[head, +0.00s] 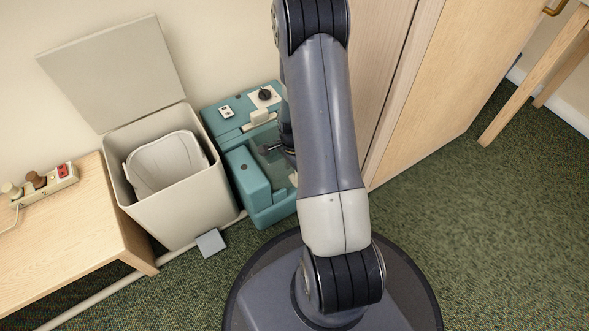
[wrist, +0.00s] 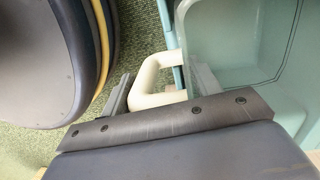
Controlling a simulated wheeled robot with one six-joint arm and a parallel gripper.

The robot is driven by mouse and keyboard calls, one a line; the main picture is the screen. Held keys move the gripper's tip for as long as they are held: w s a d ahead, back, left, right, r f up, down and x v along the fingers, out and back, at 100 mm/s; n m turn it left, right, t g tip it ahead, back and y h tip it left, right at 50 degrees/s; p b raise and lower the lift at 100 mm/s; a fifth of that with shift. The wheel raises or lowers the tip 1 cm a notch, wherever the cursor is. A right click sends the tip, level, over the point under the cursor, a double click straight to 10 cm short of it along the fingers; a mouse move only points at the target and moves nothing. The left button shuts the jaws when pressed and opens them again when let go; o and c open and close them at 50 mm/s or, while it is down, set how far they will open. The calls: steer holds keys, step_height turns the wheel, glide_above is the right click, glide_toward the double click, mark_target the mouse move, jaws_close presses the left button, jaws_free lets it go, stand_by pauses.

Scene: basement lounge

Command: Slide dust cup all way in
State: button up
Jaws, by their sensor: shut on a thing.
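The teal cleaning machine (head: 222,122) stands on the carpet against the wall in the head view, partly hidden behind my arm. The dust cup shows in the wrist view as a clear, pale teal walled part (wrist: 235,40) with a cream C-shaped handle (wrist: 147,84) on its left side. My gripper (wrist: 162,90) is shut on that handle, with one finger on each side of it. In the head view my gripper is mostly hidden by the arm. How deep the cup sits in the machine cannot be told.
A cream bin (head: 178,212) with its lid raised stands left of the machine. A wooden bench (head: 85,225) with a power strip (head: 48,184) is farther left. A small grey pedal (head: 210,243) sticks out by the bin. A wooden cabinet (head: 445,85) is at right; open green carpet (head: 470,230) lies before it.

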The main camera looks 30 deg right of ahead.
steer(key=o, duration=1.3)
steer(key=r+p, duration=0.1)
steer(key=r, duration=0.2)
steer(key=r+p, duration=0.2)
steer(key=r, duration=0.2)
steer(key=w+r+p, duration=0.1)
steer(key=r, duration=0.2)
steer(key=shift+d+r+p, duration=0.15)
steer(key=shift+r+p, duration=0.15)
steer(key=shift+r, duration=0.1)
steer(key=shift+f, duration=0.1)
steer(key=f+b, duration=0.1)
steer(key=f, duration=0.2)
steer(key=f+b, duration=0.2)
steer(key=f, duration=0.2)
steer(key=s+f+b, duration=0.1)
steer(key=f, duration=0.2)
steer(key=shift+f+b, duration=0.4)
steer(key=shift+r+p, duration=0.35)
steer(key=shift+r, duration=0.1)
steer(key=shift+f, duration=0.1)
